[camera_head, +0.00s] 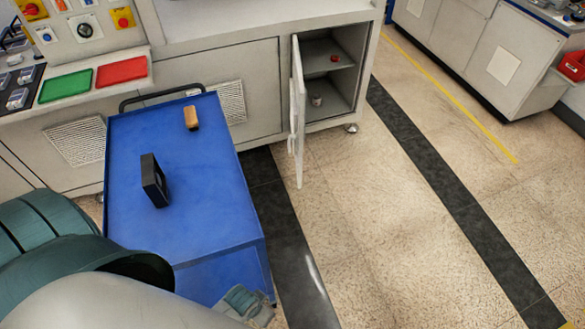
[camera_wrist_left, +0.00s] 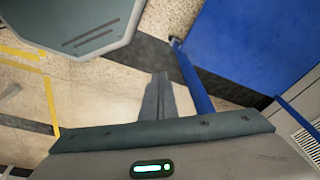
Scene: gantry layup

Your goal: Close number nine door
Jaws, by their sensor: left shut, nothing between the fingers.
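A light cabinet door (camera_head: 299,115) stands swung open at the right end of the long grey cabinet, its edge toward me and a handle on its left side. No number is readable on it. The open compartment (camera_head: 338,68) behind it has a shelf with a small red item (camera_head: 335,58) and a small can (camera_head: 316,100) lower down. My left gripper (camera_head: 245,302) is partly visible at the bottom, by the trolley's near right corner and well short of the door. In the left wrist view its fingers (camera_wrist_left: 158,90) are together and empty above the floor. My right gripper is not in view.
A blue trolley (camera_head: 205,215) stands left of the door, carrying a black block-like item (camera_head: 154,180) and an orange-brown item (camera_head: 191,118). Green (camera_head: 66,86) and red (camera_head: 122,70) trays lie on the left counter. Floor right of the door is clear.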

